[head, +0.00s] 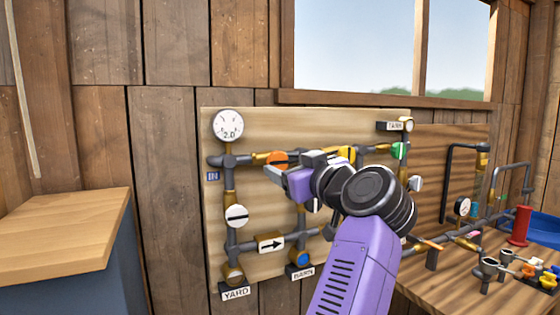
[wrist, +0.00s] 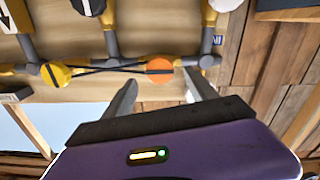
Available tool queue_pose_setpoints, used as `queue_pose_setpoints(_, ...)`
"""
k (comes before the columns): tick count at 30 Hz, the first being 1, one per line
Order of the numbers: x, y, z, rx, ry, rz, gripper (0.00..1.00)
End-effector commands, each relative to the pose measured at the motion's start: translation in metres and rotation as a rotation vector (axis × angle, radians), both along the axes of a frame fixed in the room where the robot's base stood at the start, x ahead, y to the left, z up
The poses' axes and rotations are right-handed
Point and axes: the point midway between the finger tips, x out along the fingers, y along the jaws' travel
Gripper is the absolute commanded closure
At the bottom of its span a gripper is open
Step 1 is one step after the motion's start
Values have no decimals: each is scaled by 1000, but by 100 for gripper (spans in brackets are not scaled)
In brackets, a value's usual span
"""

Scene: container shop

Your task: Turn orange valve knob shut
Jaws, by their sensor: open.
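The orange valve knob (head: 277,158) sits on the upper horizontal pipe of the wooden pipe board (head: 262,125), right of the round gauge. It also shows in the wrist view (wrist: 160,68), between and just beyond my fingertips. In the wrist view the two fingers of my gripper (wrist: 160,88) are spread to either side of the knob, with no contact visible.
A yellow knob (wrist: 57,73) is on the same pipe. A green knob (head: 399,150), a white knob (head: 237,215) and a blue knob (head: 303,258) are on the board. The gauge (head: 228,124) is upper left. A bench with fittings (head: 470,275) stands right, a cabinet (head: 65,230) left.

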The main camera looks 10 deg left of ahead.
Motion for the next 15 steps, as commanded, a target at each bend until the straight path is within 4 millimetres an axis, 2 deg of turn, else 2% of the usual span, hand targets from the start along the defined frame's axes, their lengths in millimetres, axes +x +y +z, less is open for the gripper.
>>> queue_pose_setpoints(9, 36, 25, 2, 2, 2, 1, 34)
queue_pose_setpoints(15, 47, 32, 1, 1, 0, -1, 34)
